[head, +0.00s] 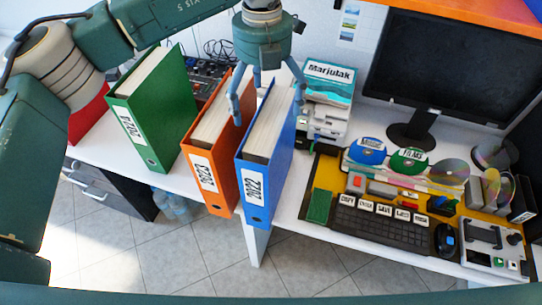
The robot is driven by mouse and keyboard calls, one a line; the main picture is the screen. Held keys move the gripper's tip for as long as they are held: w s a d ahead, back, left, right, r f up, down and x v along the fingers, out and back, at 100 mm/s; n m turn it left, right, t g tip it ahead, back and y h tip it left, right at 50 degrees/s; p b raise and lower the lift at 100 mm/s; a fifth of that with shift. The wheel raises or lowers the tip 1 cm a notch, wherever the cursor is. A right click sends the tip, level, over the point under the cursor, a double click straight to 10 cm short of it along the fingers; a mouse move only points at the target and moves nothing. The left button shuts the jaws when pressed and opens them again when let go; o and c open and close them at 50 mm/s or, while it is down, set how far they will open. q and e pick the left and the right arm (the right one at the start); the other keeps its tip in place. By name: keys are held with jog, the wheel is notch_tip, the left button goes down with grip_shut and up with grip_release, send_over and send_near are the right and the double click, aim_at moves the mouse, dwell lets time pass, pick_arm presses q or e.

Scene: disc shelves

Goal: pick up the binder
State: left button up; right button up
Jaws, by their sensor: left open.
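Three binders stand upright in a row on the white desk: a green one (170,120), an orange one (212,165) labelled 2023, and a blue one (258,180) labelled 2022 at the right. My left gripper (267,98) points down over the top of the blue binder and is open. One finger hangs at the gap between the orange and blue binders, the other by the blue binder's right upper edge. I cannot tell whether the fingers touch it. My right gripper is not in view.
A Marjulak box (328,82) and white devices stand just right of the blue binder. A monitor (440,75), discs (410,160) and a keyboard (385,222) fill the right side. A red binder-like object (88,117) is at the left. The desk's front edge is close to the binders.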

aim_at(266, 113)
pick_arm(q)
notch_tip(266, 113, down, 4)
jog(key=shift+s+d+f+p, duration=0.15)
jog(key=shift+f+p, duration=0.1)
jog(key=shift+p, duration=0.85)
jog(key=shift+f, duration=0.3)
jog(key=c, duration=2)
jog(key=shift+r, duration=0.15)
jog(key=shift+c, duration=0.4)
